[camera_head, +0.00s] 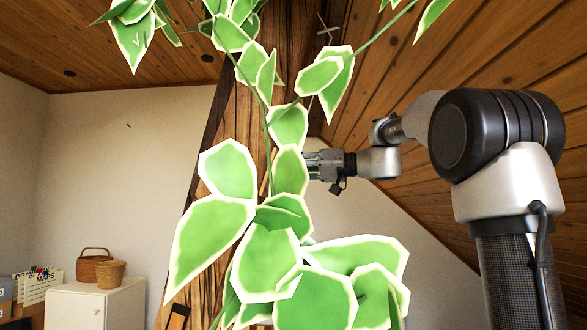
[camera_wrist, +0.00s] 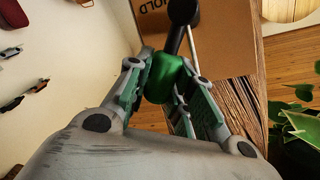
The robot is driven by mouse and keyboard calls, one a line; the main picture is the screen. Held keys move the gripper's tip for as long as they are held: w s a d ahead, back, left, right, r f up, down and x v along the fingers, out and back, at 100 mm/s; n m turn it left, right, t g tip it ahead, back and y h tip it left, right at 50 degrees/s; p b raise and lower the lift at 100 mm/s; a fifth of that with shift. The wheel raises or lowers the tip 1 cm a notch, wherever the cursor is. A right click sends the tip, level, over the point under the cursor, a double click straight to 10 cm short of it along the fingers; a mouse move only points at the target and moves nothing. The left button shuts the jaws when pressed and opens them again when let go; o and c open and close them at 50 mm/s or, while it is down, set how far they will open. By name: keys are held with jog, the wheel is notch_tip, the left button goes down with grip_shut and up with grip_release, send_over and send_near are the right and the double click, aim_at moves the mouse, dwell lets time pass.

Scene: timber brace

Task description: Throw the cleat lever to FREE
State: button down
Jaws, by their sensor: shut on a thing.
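The cleat lever has a green grip (camera_wrist: 163,78) and a dark arm (camera_wrist: 175,40) running up to a round black hub (camera_wrist: 183,11) in the wrist view. My gripper (camera_wrist: 167,84) has one finger on each side of the green grip and is shut on it. Behind the lever is a brown plate (camera_wrist: 226,42) marked HOLD near its top; no FREE mark is visible. In the head view my gripper (camera_head: 314,165) reaches in from the right to the timber brace (camera_head: 232,110). Leaves hide its fingertips and the lever there.
A plant with broad pale-edged leaves (camera_head: 215,230) hangs in front of the timber. More leaves (camera_wrist: 300,125) show at the wrist view's right edge. A white cabinet (camera_head: 95,304) with baskets (camera_head: 110,272) stands at lower left. The sloping wooden ceiling (camera_head: 400,60) is above my arm.

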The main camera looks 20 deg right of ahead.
jog(key=shift+s, duration=0.15)
jog(key=s+n+t, duration=0.2)
jog(key=shift+a+r+n, duration=0.15)
jog(key=shift+r+n, duration=0.15)
jog(key=shift+r, duration=0.1)
jog(key=shift+s+a+r+n+t, duration=0.1)
jog(key=shift+s+a+n+t, duration=0.15)
jog(key=shift+s+n+t, duration=0.55)
jog(key=n, duration=0.1)
jog(key=s+n, duration=0.1)
jog(key=s+n+t+y, duration=0.1)
jog(key=n, duration=0.1)
jog(key=shift+a+f, duration=0.25)
jog(key=shift+a, duration=0.15)
jog(key=shift+s+a+f+n+t+y, duration=0.2)
jog(key=shift+s+n, duration=0.15)
jog(key=shift+n, duration=0.4)
jog(key=shift+s+a+f+n+t+y, duration=0.1)
jog(key=shift+s+a+f+n+y, duration=0.15)
jog(key=shift+n, duration=0.5)
jog(key=shift+d, duration=0.1)
jog(key=c, duration=1.2)
grip_release()
